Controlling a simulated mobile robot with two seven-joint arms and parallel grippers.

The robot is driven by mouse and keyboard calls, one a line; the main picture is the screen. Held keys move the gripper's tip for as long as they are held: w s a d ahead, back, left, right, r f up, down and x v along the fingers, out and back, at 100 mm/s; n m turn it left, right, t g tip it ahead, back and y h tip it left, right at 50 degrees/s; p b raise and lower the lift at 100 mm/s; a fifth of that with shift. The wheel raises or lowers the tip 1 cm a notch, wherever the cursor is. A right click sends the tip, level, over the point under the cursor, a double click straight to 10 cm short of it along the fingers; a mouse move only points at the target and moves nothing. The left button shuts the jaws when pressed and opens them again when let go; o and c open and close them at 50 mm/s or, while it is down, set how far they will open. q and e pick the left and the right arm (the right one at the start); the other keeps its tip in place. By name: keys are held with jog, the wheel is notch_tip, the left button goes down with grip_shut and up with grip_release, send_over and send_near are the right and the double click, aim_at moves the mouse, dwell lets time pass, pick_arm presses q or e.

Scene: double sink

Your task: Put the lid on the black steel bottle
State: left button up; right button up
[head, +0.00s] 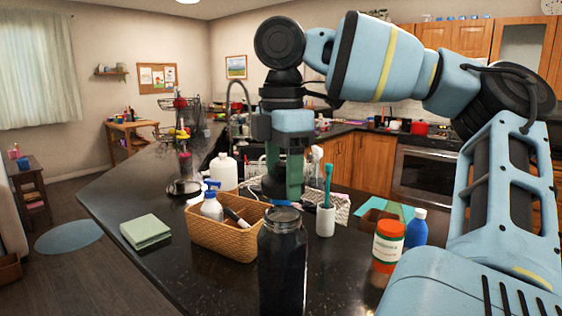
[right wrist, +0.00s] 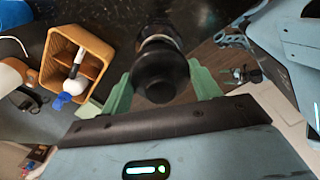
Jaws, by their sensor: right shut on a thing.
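The black steel bottle (head: 283,268) stands upright on the dark counter in the front middle of the head view, its round mouth uncovered. My right gripper (head: 282,188) points down just above and behind the bottle's mouth in that view. In the right wrist view, the black lid (right wrist: 160,76) sits between the green fingers of my right gripper (right wrist: 160,85), which is shut on it. Part of the bottle (right wrist: 157,38) shows beyond the lid; the exact gap between them cannot be told. My left gripper is not in view.
A wicker basket (head: 222,238) with a white blue-capped bottle stands left of the steel bottle. A white cup (head: 325,221) with toothbrushes, an orange-lidded jar (head: 387,246) and a blue bottle (head: 416,228) stand right. A green folded cloth (head: 146,231) lies farther left.

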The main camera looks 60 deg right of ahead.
jog(key=shift+f, duration=1.5)
jog(key=shift+f, duration=0.2)
dwell(1.5)
jog(key=o, duration=1.3)
jog(key=shift+o, duration=0.2)
jog(key=shift+r, duration=0.1)
jog(key=shift+r, duration=3.45)
